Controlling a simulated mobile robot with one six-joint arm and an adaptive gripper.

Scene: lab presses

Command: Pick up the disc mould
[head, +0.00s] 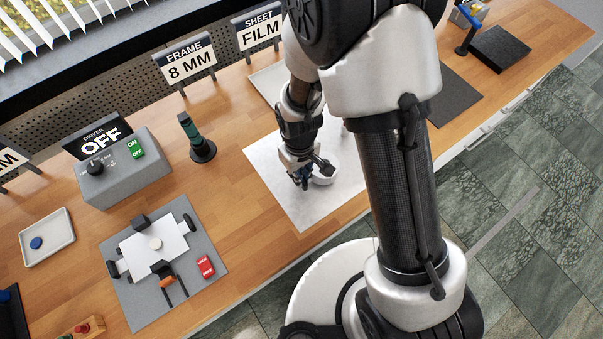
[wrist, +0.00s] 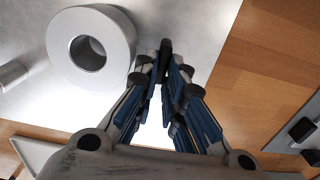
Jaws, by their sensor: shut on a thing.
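My gripper (head: 302,180) is low over the pale sheet on the bench. In the wrist view its blue-padded fingers (wrist: 164,68) come close together at the tips. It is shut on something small. A dark narrow shape shows between the tips, but I cannot make out what it is. A thick pale grey ring with a round hole (wrist: 119,40) lies on the sheet just left of the fingers. It also shows beside my gripper in the head view (head: 329,172). The fingers are beside this ring, not around it. I cannot tell which piece is the disc mould.
The pale sheet (head: 283,195) lies on the wooden bench. A small pale cylinder (wrist: 11,75) lies left of the ring. A dark green upright tool (head: 201,150), a grey control box (head: 125,180) and a grey mat with clamps (head: 190,296) stand to the left.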

